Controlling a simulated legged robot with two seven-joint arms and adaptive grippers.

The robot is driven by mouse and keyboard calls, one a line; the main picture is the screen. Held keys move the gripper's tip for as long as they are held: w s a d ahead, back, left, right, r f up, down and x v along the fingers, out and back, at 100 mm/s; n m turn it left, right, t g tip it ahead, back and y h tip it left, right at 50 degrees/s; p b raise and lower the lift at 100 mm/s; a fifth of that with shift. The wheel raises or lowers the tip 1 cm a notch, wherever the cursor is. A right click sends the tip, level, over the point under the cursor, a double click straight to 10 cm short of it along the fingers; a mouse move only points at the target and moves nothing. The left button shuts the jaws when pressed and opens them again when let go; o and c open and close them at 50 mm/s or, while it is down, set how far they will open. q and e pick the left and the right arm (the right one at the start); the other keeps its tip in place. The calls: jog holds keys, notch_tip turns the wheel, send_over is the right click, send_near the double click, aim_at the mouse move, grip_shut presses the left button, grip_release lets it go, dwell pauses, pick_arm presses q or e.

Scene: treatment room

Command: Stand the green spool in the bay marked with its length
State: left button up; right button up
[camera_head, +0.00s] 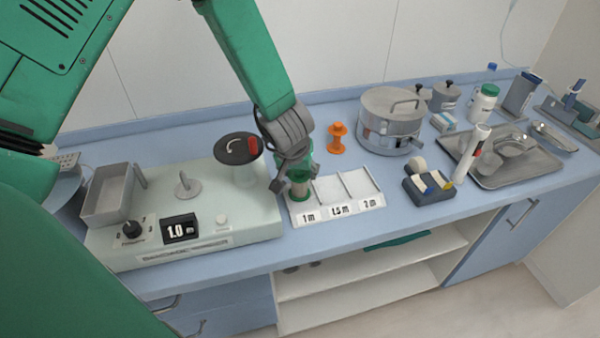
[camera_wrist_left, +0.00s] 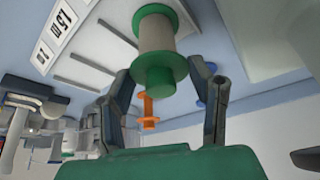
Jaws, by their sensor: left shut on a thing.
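The green spool (camera_head: 300,188), with green flanges and a pale winding, is upright at the leftmost bay of the white rack (camera_head: 345,205), behind the "1 m" label. I cannot tell whether its base touches the bay floor. My left gripper (camera_head: 293,176) is shut on it from above. The spool also shows between the two fingers in the left wrist view (camera_wrist_left: 155,38). The rack's other bays, marked "1.5 m" and "2 m", look empty. The display (camera_head: 180,229) on the pale machine (camera_head: 250,221) reads 1.0. My right gripper is not in view.
An orange spool (camera_head: 337,138) stands behind the rack. A blue piece (camera_wrist_left: 206,72) shows partly behind a finger in the wrist view. A steel pot (camera_head: 391,125), a dark block holder (camera_head: 428,194) and a metal tray (camera_head: 530,172) stand to the right.

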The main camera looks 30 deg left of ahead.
pick_arm(q)
jog(key=shift+a, duration=0.15)
jog(key=o, duration=1.2)
jog(key=shift+c, duration=0.2)
jog(key=o, duration=0.4)
jog(key=shift+d+r, duration=0.15)
jog(key=shift+d, duration=0.35)
jog(key=shift+d+r, duration=0.1)
jog(key=shift+r, duration=0.05)
jog(key=p+v, duration=0.2)
jog(key=v, duration=0.9)
jog(key=shift+s+r+p, duration=0.2)
jog(key=shift+r+p, duration=0.1)
jog(key=shift+r, duration=0.05)
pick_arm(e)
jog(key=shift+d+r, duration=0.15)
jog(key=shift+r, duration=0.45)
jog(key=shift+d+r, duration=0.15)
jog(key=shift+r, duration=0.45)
pick_arm(q)
jog(key=shift+a+f, duration=0.1)
jog(key=shift+a, duration=0.2)
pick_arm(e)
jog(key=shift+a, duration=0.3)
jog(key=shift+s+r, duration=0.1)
